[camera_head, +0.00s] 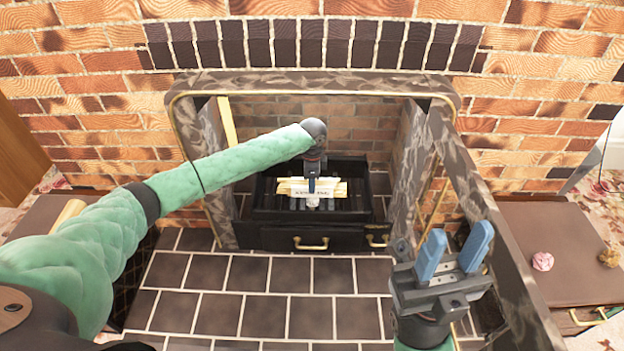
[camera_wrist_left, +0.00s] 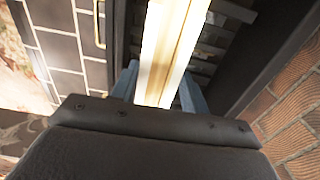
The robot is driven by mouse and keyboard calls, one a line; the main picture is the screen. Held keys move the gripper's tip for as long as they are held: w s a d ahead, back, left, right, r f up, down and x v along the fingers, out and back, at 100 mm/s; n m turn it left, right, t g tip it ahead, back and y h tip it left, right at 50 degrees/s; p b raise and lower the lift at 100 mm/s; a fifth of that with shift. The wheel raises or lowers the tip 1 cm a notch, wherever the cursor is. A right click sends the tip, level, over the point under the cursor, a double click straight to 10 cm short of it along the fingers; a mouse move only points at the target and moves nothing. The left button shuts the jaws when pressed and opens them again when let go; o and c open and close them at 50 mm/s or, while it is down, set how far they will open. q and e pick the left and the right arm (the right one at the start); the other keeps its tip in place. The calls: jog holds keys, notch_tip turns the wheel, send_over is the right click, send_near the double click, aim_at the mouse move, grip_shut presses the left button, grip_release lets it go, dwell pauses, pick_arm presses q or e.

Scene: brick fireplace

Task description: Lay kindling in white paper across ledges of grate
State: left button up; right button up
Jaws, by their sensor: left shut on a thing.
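The kindling bundle (camera_head: 333,189) has pale sticks and a white paper band with lettering. My left gripper (camera_head: 311,185) is shut on it, over the grate inside the fireplace. In the left wrist view the kindling (camera_wrist_left: 170,45) runs between the fingers of the left gripper (camera_wrist_left: 160,90). The black grate (camera_head: 265,195) has slats and lies below the bundle; whether the bundle touches its ledges I cannot tell. My right gripper (camera_head: 455,254) is open and empty, at the lower right in front of the fireplace surround.
A marbled surround (camera_head: 310,83) with gold trim frames the opening, with dark side walls close to the arm. The tiled hearth (camera_head: 260,275) in front is clear. A brown cabinet (camera_head: 545,240) at right holds a pink crumpled ball (camera_head: 543,261) and a brown one (camera_head: 609,257).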

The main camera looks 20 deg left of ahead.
pick_arm(q)
jog(key=shift+f, duration=0.55)
jog(key=o, duration=1.2)
jog(key=shift+c, duration=0.2)
